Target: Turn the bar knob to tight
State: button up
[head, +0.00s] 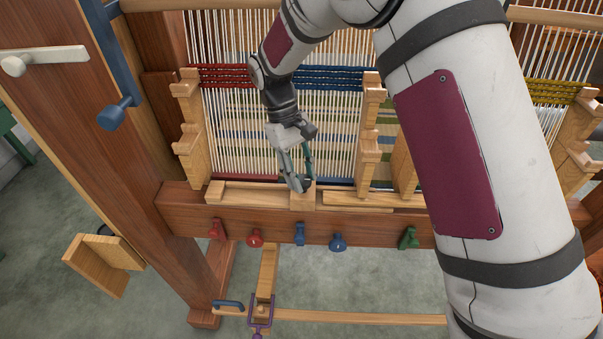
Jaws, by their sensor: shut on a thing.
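My gripper (301,184) points down at a small pale wooden block (303,200) on top of the loom's front beam (370,224). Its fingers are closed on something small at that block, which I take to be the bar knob. The knob itself is hidden by the fingers, so neither its setting nor any mark for tight can be read.
Red pegs (255,239), blue pegs (338,242) and a green peg (408,238) stick out of the beam's front. Warp threads and notched wooden posts (192,125) stand behind my gripper. A wooden box (97,270) is at the lower left.

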jog(key=o, duration=1.1)
jog(key=shift+n, duration=0.3)
